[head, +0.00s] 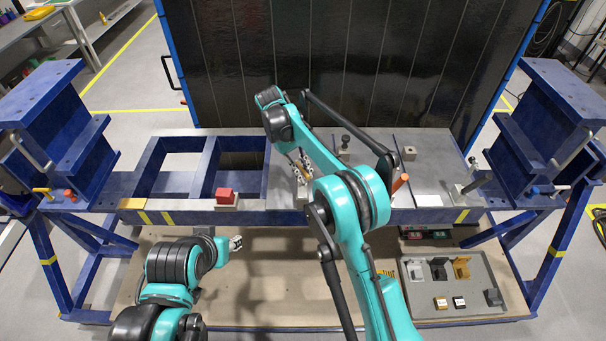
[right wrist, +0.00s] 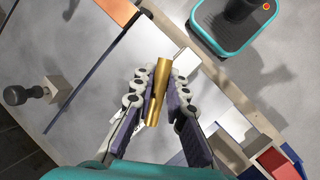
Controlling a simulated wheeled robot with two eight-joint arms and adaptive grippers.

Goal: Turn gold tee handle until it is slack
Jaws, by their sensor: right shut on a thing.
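In the right wrist view, the gold tee handle (right wrist: 158,92) shows as a smooth gold bar between the fingers of my right gripper (right wrist: 157,97). The fingers are shut on it from both sides. What the bar is fixed to is hidden below it. In the head view, my right gripper (head: 302,172) is low over the middle of the blue bench, and my own arm covers much of it; the gold handle cannot be made out there. My left gripper (head: 236,243) is in front of the bench, apart from everything; its fingers are too small to judge.
A red block (head: 225,195) on a grey base stands left of my right gripper. Black knobs (head: 345,140) and an orange-red handle (head: 399,184) stand to its right. Blue end posts (head: 60,120) flank the bench. A grey parts tray (head: 455,290) lies below, at the right.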

